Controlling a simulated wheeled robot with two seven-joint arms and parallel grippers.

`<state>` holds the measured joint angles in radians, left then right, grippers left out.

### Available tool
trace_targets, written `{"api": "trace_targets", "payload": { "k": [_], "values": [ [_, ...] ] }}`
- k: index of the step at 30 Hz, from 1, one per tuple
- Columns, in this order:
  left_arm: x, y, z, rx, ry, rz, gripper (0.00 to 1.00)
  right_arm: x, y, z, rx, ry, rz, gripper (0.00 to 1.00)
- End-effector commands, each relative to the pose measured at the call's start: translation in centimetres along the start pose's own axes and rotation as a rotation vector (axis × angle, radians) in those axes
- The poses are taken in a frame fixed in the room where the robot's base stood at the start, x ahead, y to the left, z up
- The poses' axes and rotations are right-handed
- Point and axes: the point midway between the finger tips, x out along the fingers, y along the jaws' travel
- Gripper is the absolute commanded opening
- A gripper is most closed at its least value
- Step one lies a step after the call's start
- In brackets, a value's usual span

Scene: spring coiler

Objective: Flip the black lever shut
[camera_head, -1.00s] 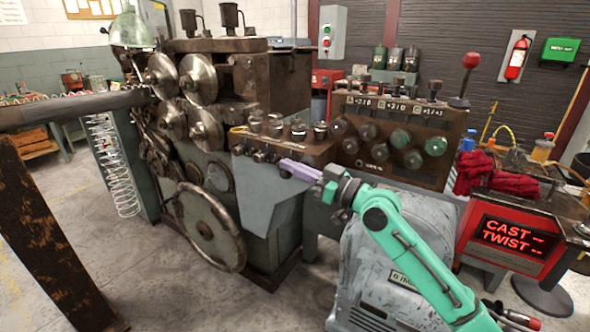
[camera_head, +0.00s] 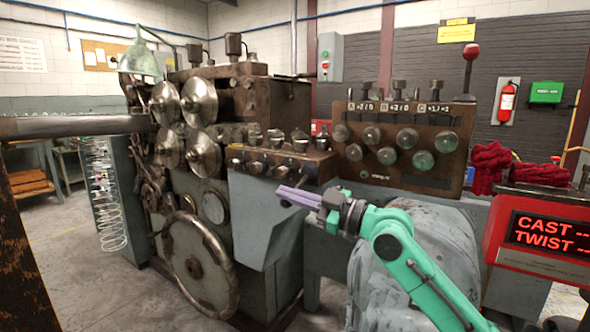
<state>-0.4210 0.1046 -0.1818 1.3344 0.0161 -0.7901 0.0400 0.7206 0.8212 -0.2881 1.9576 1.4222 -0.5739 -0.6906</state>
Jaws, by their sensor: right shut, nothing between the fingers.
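My right gripper (camera_head: 296,195) comes in from the right on my green arm. Its pale purple fingers are shut and empty. They point left, in front of the grey housing (camera_head: 262,215) of the spring coiler, just below its brown control ledge (camera_head: 318,165). A small dark knob (camera_head: 285,203) shows right at the fingertips; I cannot tell if they touch. Three dark-topped levers (camera_head: 368,91) stand above the panel marked A, B and C, well above and right of the gripper. I cannot tell which part is the black lever. My left gripper is not in view.
A large handwheel (camera_head: 198,262) and metal rollers (camera_head: 199,100) are left of the gripper. A panel of green knobs (camera_head: 408,150) rises behind it. A red-knobbed lever (camera_head: 470,53) stands at the panel's right. A red display (camera_head: 545,235) is at the far right.

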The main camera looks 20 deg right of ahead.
Motion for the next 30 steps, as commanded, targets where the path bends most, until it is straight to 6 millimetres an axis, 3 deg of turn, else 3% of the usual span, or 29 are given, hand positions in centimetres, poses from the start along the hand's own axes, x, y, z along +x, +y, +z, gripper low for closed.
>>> {"api": "trace_targets", "payload": {
  "k": [6, 13, 26, 30],
  "values": [
    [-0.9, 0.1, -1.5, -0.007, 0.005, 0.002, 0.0, -0.1, -0.2, 0.7, 0.001, 0.001, 0.001, 0.0],
    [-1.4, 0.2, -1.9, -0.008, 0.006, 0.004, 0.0, -0.1, -0.2, 0.7, 0.002, 0.0, 0.001, 0.0],
    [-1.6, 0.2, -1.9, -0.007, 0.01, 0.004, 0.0, 0.0, -0.2, 0.5, 0.003, 0.0, 0.0, 0.0],
    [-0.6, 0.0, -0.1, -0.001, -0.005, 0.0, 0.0, 0.4, 0.2, -0.6, 0.002, 0.0, 0.001, 0.0]
  ]
}}
